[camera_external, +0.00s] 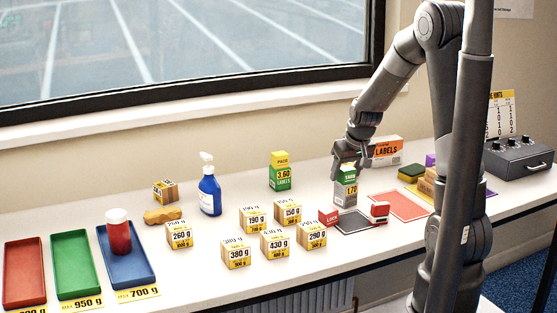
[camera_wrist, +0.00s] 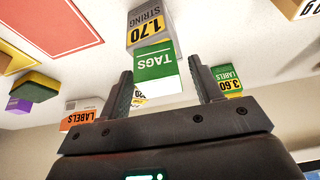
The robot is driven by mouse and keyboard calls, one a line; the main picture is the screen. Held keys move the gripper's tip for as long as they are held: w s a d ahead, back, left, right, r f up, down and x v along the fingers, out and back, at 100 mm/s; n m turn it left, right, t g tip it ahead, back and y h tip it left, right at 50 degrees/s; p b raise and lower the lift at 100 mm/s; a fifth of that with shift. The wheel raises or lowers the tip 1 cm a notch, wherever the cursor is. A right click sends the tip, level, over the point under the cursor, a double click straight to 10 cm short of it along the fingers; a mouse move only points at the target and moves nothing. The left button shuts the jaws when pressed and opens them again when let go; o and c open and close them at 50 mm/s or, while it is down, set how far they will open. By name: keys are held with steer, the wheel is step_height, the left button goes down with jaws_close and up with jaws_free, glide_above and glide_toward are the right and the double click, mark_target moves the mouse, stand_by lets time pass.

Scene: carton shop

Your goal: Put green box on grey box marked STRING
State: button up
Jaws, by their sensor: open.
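The green box marked TAGS (camera_external: 348,174) stands on the grey box marked STRING (camera_external: 345,194) on the table, below my gripper. In the wrist view, which is upside down, the green box (camera_wrist: 155,62) meets the grey box (camera_wrist: 150,27) and looks about in line with it. My gripper (camera_external: 346,158) is open just above the green box. In the wrist view, my gripper's fingers (camera_wrist: 160,68) stand apart on either side of the green box's top, with gaps visible. The far sides of both boxes are hidden.
A yellow box on a green LABELS box (camera_external: 280,178) stands to the left. An orange LABELS box (camera_external: 386,151) stands behind. A dark mat (camera_external: 356,223) with red blocks lies in front, a red mat (camera_external: 399,206) to the right. Several weight-marked cartons (camera_external: 274,244) stand front left.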

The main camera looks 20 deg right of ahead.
steer(key=v, duration=1.2)
steer(key=s+a+r, duration=0.2)
steer(key=s+r, duration=0.1)
steer(key=s, duration=0.7)
steer(key=s+a+r+t, duration=0.1)
steer(key=s+a+r, duration=0.1)
steer(key=s, duration=0.9)
steer(key=shift+s+r, duration=0.25)
steer(key=shift+r, duration=0.45)
